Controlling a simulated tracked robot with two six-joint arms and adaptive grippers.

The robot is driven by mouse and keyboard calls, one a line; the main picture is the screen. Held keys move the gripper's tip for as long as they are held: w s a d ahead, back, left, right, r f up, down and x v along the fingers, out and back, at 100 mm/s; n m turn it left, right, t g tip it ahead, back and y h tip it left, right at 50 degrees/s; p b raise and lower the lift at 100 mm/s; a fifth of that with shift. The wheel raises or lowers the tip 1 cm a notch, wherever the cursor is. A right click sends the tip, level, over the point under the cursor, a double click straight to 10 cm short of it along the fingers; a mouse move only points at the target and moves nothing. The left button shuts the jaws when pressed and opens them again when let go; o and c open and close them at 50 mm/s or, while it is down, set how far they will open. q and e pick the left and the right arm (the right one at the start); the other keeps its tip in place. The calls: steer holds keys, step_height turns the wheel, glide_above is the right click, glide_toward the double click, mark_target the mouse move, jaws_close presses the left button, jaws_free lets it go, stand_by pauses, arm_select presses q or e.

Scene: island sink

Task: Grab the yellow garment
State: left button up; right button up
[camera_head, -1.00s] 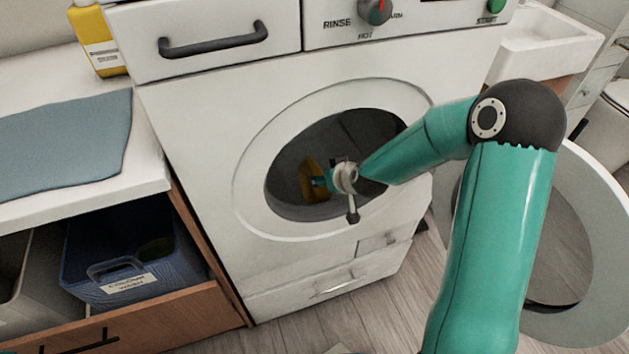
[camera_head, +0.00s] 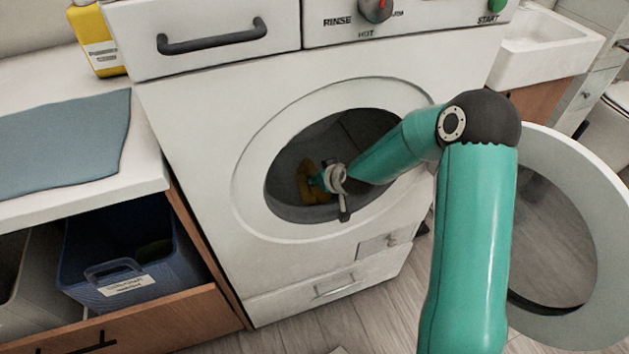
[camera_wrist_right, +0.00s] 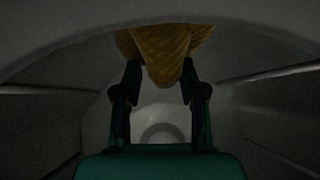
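The yellow garment (camera_head: 304,184) is inside the washing machine's drum, partly hidden by my right wrist in the head view. My right gripper reaches through the round door opening. In the right wrist view, the garment (camera_wrist_right: 165,50) hangs at the top, and a fold of it drops between the fingertips. My right gripper (camera_wrist_right: 161,68) has its fingers spread apart on either side of this fold; no clear pinch shows. My left gripper is not in view.
The washing machine (camera_head: 220,110) has its round door (camera_head: 560,170) swung open at the right. A counter with a blue-grey cloth (camera_head: 60,140) is at left, above a dark blue colour-wash basket (camera_head: 125,260). A white sink (camera_head: 540,45) stands at back right. The drum walls surround my gripper.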

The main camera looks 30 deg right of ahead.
steer(key=shift+f, duration=0.1)
jaws_close()
